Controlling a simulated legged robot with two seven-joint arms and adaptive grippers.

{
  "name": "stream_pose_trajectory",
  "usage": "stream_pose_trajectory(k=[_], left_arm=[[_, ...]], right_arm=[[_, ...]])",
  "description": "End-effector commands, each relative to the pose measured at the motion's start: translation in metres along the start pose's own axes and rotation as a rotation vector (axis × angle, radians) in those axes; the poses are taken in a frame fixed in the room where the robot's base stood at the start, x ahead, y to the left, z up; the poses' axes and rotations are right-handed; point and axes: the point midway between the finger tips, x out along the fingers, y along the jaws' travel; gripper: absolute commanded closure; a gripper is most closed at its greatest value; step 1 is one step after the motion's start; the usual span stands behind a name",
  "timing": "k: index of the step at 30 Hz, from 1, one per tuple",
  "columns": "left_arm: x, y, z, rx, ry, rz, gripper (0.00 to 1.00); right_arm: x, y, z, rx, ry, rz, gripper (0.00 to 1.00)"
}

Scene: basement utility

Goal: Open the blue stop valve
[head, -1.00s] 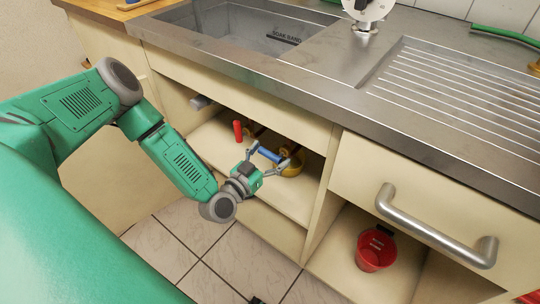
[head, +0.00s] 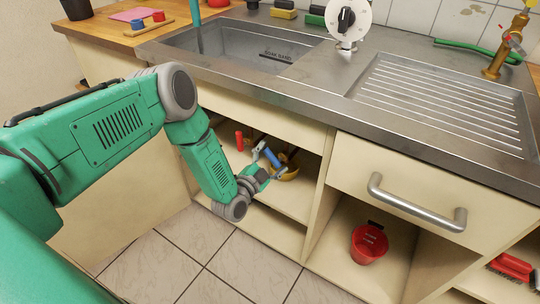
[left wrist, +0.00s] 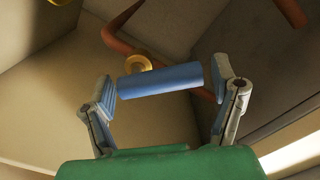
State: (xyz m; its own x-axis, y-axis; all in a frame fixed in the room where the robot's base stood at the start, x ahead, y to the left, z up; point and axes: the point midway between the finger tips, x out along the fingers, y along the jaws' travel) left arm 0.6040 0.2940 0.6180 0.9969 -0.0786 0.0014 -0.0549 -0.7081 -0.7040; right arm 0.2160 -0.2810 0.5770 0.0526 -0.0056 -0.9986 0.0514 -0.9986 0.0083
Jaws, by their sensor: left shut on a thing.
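The blue stop valve's handle (head: 272,157) is a blue bar in the open compartment under the sink. It also shows in the left wrist view (left wrist: 160,82), lying across between the two fingers. My left gripper (head: 269,162) reaches into the compartment and is shut on the blue handle, one finger at each end. A brass fitting (left wrist: 139,63) and copper pipe (left wrist: 122,42) show behind the handle. The valve body is mostly hidden by the gripper. My right gripper is in neither view.
A red handle (head: 239,140) stands just left of the blue one. A red bucket (head: 369,244) stands in the right compartment below a drawer with a steel handle (head: 416,204). The sink counter edge (head: 330,114) overhangs the compartment.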

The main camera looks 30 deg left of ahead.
Motion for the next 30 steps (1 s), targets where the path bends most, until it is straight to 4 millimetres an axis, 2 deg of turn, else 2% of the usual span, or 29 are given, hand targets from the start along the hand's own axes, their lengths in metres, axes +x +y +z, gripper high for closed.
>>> stream_pose_trajectory(k=[6,18,30], left_arm=[[0.001,0.001,-0.008,0.207,0.005,0.004,0.72],[0.001,0.006,-0.014,0.559,0.004,0.002,0.72],[0.001,0.009,-0.017,0.764,0.002,0.000,0.72]], right_arm=[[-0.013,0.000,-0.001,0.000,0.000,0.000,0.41],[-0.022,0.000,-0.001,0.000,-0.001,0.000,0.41],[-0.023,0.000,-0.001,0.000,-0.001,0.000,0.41]])
